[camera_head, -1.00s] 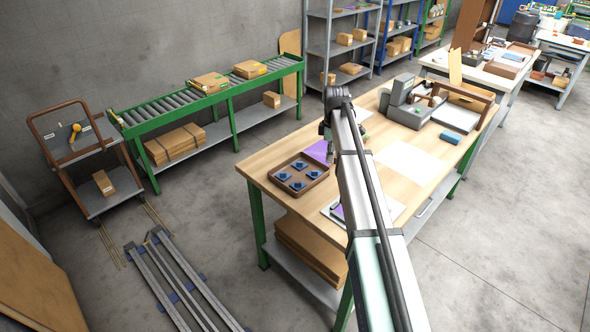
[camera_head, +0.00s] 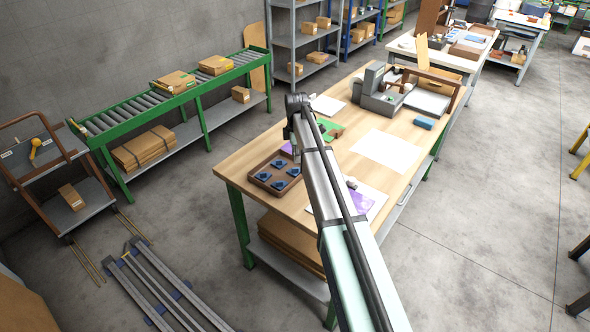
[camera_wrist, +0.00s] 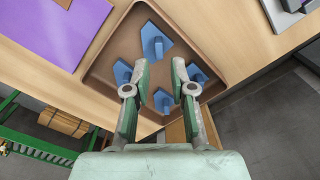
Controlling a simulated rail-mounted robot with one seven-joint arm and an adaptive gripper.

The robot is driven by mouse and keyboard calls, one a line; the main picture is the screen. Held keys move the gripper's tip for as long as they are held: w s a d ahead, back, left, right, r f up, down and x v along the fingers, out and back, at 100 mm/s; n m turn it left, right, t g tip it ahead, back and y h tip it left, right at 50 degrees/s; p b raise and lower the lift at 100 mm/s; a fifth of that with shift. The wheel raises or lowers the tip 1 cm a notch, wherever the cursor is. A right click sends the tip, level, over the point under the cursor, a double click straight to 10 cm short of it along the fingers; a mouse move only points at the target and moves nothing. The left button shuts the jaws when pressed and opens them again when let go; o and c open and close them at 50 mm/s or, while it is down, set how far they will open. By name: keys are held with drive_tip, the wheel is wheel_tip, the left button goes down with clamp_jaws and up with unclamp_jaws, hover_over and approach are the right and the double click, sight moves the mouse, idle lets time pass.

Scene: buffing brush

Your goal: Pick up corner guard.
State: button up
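Several small blue corner guards lie in a shallow brown tray (camera_head: 253,180) on the wooden bench, and the tray fills the middle of the wrist view (camera_wrist: 112,50). In the wrist view one guard (camera_wrist: 155,42) lies beyond my fingertips, one (camera_wrist: 122,72) to the left, one (camera_wrist: 198,75) to the right, and one (camera_wrist: 163,100) shows between the fingers. My gripper (camera_wrist: 160,68) is open and empty, with its two green-grey fingers apart above the tray. Its height above the guards is hard to tell. In the head view my arm hides the fingers.
A purple sheet (camera_wrist: 65,28) lies beside the tray. A white sheet (camera_head: 388,150), a grey machine (camera_head: 380,98) and a blue block (camera_head: 424,123) are farther along the bench (camera_head: 235,163). A green roller conveyor (camera_head: 165,105) stands to the left, across open floor.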

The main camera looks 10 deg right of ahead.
sight(295, 168)
drive_tip(key=shift+a+f+p, duration=0.2)
drive_tip(key=shift+f+p, duration=1.15)
drive_tip(key=shift+f, duration=1.85)
clamp_jaws()
